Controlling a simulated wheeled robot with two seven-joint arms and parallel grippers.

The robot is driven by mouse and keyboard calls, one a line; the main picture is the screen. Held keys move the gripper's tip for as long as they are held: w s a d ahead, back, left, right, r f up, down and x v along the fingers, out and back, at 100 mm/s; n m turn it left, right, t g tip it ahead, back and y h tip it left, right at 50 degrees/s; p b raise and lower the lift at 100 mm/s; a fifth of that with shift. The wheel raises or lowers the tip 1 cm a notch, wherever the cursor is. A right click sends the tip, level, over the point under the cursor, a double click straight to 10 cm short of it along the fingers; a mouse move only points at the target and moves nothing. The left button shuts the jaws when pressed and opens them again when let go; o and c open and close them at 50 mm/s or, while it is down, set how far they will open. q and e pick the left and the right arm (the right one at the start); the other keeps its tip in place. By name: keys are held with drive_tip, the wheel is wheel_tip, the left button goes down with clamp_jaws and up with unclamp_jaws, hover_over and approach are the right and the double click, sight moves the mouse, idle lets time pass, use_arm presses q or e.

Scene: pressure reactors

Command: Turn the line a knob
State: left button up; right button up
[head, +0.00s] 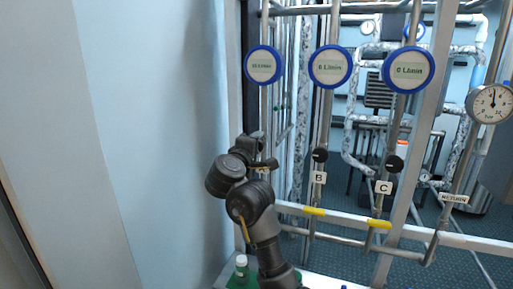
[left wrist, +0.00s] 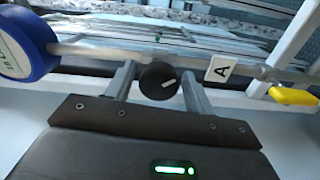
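The line A knob (left wrist: 158,81) is a round black knob with a white pointer mark, on a pipe beside the tag "A" (left wrist: 221,69). My left gripper (left wrist: 160,82) has one finger on each side of the knob. The fingers are apart, with a narrow gap seeming to show on both sides; whether either one touches cannot be told. In the head view my left gripper (head: 255,143) is at the leftmost pipe and hides the knob there. My right gripper is not in view.
Blue-rimmed flow gauges (head: 330,66) sit above. The B knob (head: 319,155) and C knob (head: 395,163) are on pipes to the right, above yellow-handled valves (head: 314,211). A dial gauge (head: 490,103) is at the far right. A pale wall (head: 150,130) is at left.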

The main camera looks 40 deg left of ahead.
use_arm(q)
drive_tip(key=shift+o, duration=0.5)
drive_tip(key=p+v, duration=0.4)
drive_tip(key=v, duration=0.3)
drive_tip(key=shift+s, duration=0.25)
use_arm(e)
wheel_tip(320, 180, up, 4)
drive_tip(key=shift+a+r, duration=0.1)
use_arm(q)
drive_tip(key=shift+d, duration=0.1)
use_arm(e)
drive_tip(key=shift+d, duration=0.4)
